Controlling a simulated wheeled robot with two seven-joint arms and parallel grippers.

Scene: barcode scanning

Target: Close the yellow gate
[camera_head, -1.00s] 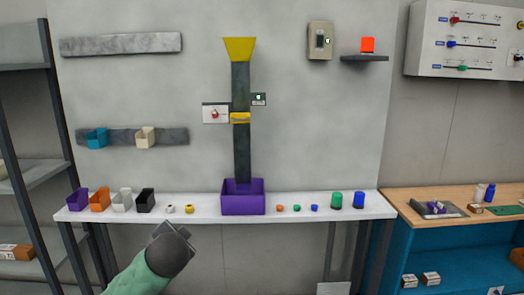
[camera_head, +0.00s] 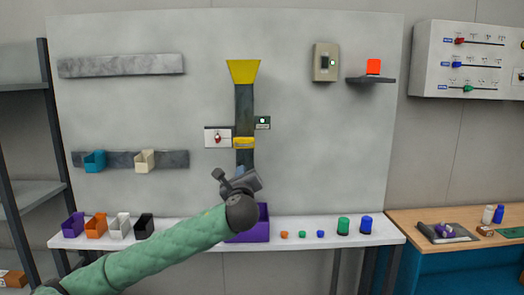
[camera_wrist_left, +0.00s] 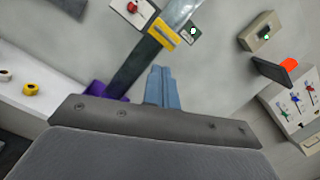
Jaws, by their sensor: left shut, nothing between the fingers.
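The yellow gate (camera_head: 244,143) sits on the dark vertical chute (camera_head: 244,105) on the wall panel, below the yellow funnel (camera_head: 243,71). The gate also shows in the left wrist view (camera_wrist_left: 163,34), across the chute. My left gripper (camera_head: 239,172) is just below the gate, in front of the lower chute. Its blue-grey fingers (camera_wrist_left: 161,88) are shut with nothing between them and point up toward the gate. I cannot tell whether they touch it; a gap shows in the wrist view. My right gripper is out of view.
A white plate with a red switch (camera_head: 217,138) is left of the gate, and a small green-lit box (camera_head: 263,122) is right of it. The purple bin (camera_head: 262,226) under the chute is partly hidden by my arm. Small bins and coloured pieces line the white shelf (camera_head: 285,245).

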